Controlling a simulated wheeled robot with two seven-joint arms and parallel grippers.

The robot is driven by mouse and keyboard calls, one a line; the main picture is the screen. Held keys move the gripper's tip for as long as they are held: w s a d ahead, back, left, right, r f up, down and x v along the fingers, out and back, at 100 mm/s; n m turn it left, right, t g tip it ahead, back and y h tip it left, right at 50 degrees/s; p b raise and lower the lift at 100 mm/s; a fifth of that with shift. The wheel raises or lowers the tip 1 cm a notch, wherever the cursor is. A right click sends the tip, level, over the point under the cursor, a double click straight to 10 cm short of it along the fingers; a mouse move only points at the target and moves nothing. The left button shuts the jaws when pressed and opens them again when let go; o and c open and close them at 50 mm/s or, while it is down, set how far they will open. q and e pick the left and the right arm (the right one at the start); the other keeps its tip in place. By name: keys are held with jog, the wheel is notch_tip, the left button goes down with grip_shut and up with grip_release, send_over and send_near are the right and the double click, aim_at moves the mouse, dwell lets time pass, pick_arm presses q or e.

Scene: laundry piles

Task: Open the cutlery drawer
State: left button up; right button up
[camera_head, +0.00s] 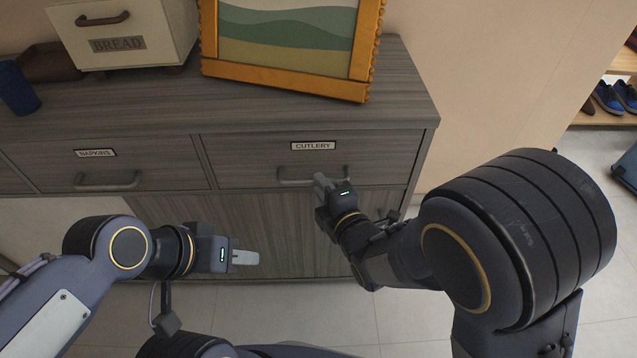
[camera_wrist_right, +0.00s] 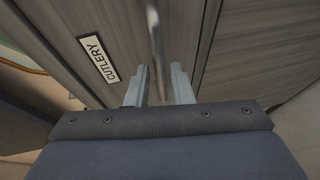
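The cutlery drawer (camera_head: 250,165) is the upper right drawer of the grey wood cabinet and looks closed, its front flush. Its label (camera_head: 313,145) reads CUTLERY and also shows in the right wrist view (camera_wrist_right: 98,58). Its grey bar handle (camera_head: 296,181) is partly hidden by my right gripper (camera_head: 322,183), which is at the handle's right part. In the right wrist view, my right gripper's fingers (camera_wrist_right: 160,84) are apart, with the handle (camera_wrist_right: 156,35) lined up between them. I cannot tell whether they touch it. My left gripper (camera_head: 246,257) hangs low before the cabinet, away from the handle; its finger gap is not visible.
The napkins drawer (camera_head: 155,160) is closed at the left. On the cabinet top (camera_head: 140,108) stand a bread box (camera_head: 125,43), a gold-framed picture (camera_head: 285,76) and a blue cup (camera_head: 17,90). Shoes (camera_head: 608,97) sit on a shelf at the far right. Tiled floor (camera_head: 330,310) lies in front.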

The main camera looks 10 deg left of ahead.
jog(key=shift+x, duration=1.45)
grip_shut()
